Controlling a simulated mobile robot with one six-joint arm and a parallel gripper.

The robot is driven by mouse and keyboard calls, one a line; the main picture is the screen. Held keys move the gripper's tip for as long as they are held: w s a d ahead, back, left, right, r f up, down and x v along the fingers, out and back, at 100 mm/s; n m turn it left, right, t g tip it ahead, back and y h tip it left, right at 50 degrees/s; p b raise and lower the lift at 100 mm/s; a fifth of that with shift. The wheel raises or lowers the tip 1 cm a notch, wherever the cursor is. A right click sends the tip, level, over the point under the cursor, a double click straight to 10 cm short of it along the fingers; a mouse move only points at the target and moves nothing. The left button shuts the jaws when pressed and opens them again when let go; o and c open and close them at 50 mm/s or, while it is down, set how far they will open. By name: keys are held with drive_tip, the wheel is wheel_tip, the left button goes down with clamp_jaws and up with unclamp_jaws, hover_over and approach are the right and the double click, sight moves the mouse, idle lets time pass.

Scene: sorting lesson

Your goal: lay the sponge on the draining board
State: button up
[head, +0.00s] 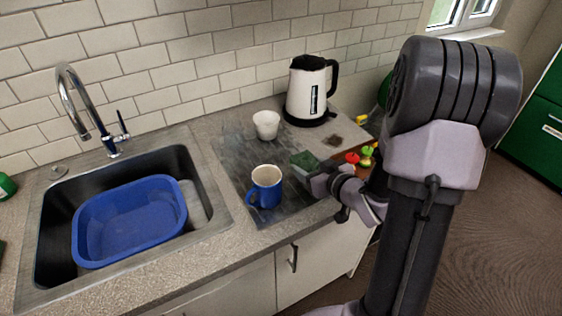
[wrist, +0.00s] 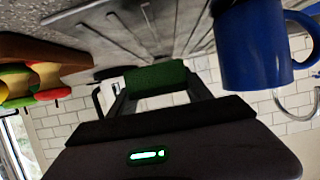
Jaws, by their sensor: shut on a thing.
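The green sponge (wrist: 157,77) is between my gripper's fingers (wrist: 157,92) in the wrist view. In the head view the sponge (head: 304,162) shows as a dark green block at the tip of my gripper (head: 314,174), over the right part of the grey ribbed draining board (head: 236,152). My gripper is shut on the sponge. I cannot tell whether the sponge touches the board. A blue mug (head: 265,188) stands on the board just left of my gripper, and it is close by in the wrist view (wrist: 252,48).
A white cup (head: 266,125) stands at the board's back. A white kettle (head: 308,91) is behind it. Red and yellow items (head: 360,157) lie right of my gripper. The sink at left holds a blue basin (head: 130,222). The board's left part is clear.

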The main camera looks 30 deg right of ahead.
drive_tip(key=b, duration=0.1)
hover_over(288, 167)
drive_tip(key=shift+s+f, duration=0.15)
drive_tip(key=shift+f, duration=0.35)
drive_tip(key=shift+f+b, duration=1.35)
drive_tip(key=shift+f, duration=0.55)
drive_tip(key=o, duration=1.3)
drive_tip(key=shift+r, duration=0.1)
